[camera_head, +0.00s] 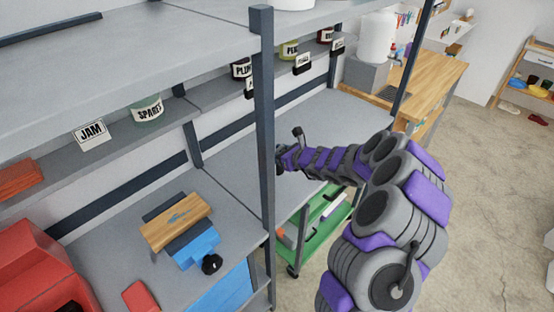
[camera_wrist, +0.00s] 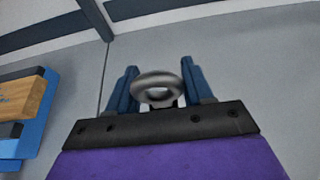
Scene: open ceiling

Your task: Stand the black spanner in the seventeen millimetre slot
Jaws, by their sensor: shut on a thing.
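My gripper (camera_head: 283,158) is at the far end of my arm, over the grey bench right of the dark post. In the wrist view its two blue fingers (camera_wrist: 160,88) are shut on the black spanner, whose dark grey ring end (camera_wrist: 158,88) shows between them. In the head view a dark end of the spanner (camera_head: 298,132) sticks up above the gripper. The rest of the spanner is hidden by the gripper. I cannot make out a seventeen millimetre slot or its marking in either view.
A wooden block (camera_head: 175,221) sits on a blue vise-like device (camera_head: 195,248) with a black knob on the left bench. A dark upright post (camera_head: 263,130) stands between it and my gripper. The bench around my gripper looks clear.

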